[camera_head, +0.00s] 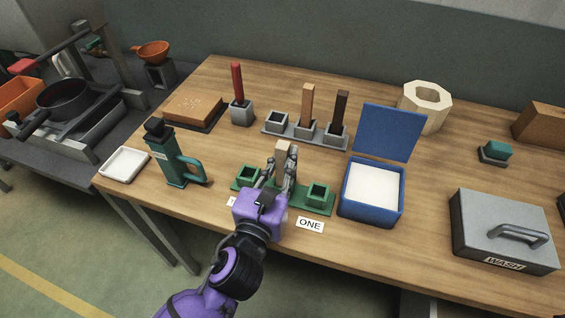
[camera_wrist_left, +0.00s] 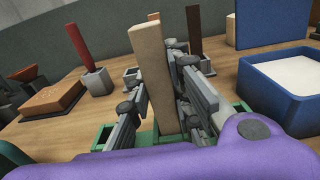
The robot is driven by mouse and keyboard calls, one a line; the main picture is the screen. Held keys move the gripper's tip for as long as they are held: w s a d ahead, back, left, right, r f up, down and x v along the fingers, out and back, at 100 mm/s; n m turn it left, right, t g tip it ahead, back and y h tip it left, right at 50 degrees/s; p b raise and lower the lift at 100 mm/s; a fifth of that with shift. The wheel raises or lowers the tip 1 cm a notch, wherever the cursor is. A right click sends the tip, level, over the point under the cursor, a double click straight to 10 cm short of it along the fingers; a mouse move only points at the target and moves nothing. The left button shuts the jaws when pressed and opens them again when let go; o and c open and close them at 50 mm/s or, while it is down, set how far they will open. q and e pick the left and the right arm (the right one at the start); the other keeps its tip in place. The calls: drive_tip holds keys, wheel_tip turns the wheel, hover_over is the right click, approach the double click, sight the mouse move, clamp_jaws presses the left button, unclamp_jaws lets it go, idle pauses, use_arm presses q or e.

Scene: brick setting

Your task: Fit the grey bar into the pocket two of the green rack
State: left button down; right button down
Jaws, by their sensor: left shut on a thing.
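My left gripper (camera_head: 281,166) is shut on a pale beige-grey bar (camera_head: 281,151), held roughly upright over the middle of the green rack (camera_head: 323,210). In the left wrist view the bar (camera_wrist_left: 152,70) stands between the fingers, its lower end close to the green rack (camera_wrist_left: 146,139). I cannot tell whether that end is inside a pocket. The rack's left pocket (camera_head: 247,174) and right pocket (camera_head: 318,193) look empty. The middle of the rack is hidden by my gripper. A label reading ONE (camera_head: 310,224) lies in front of the right pocket; another label (camera_head: 232,201) is partly hidden. My right gripper is not in view.
Behind stands a grey rack (camera_head: 290,133) with a brown bar (camera_head: 307,103) and a dark bar (camera_head: 341,112). A red bar (camera_head: 237,80) stands in a grey block. A green flask (camera_head: 172,160) is left; an open blue box (camera_head: 370,207) is right.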

use_arm(q)
drive_tip(key=shift+w, duration=0.1)
drive_tip(key=c, duration=1.7)
unclamp_jaws()
drive_tip(key=shift+f, duration=0.1)
drive_tip(key=shift+c, duration=0.2)
drive_tip(key=shift+o, duration=0.8)
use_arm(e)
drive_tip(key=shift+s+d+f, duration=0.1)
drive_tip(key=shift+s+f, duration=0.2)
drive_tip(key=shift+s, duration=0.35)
